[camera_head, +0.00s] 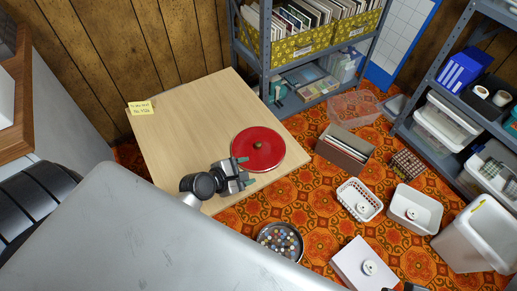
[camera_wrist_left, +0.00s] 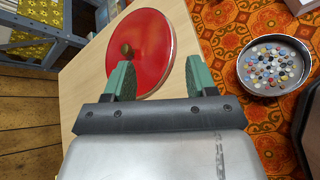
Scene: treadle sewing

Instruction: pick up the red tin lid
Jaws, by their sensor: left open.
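The red tin lid (camera_head: 262,142) is a round red disc with a small brown knob in its middle. It lies flat on the pale wooden table, near the table's right edge. In the left wrist view the lid (camera_wrist_left: 155,50) lies ahead of the fingers, its knob left of centre. My left gripper (camera_head: 246,171) is open and empty, with green fingertips at the lid's lower left edge. In the left wrist view the open fingers (camera_wrist_left: 160,78) overlap the lid's near rim. I cannot tell their height above it. My right gripper is not clearly visible.
The wooden table (camera_head: 180,125) is mostly bare, with a yellow note (camera_head: 140,107) at its far left. A round tin of buttons (camera_head: 280,241) sits below its right side. White baskets (camera_head: 360,199) and a brown box (camera_head: 343,150) stand on the patterned carpet. Grey shelves (camera_head: 265,50) rise behind.

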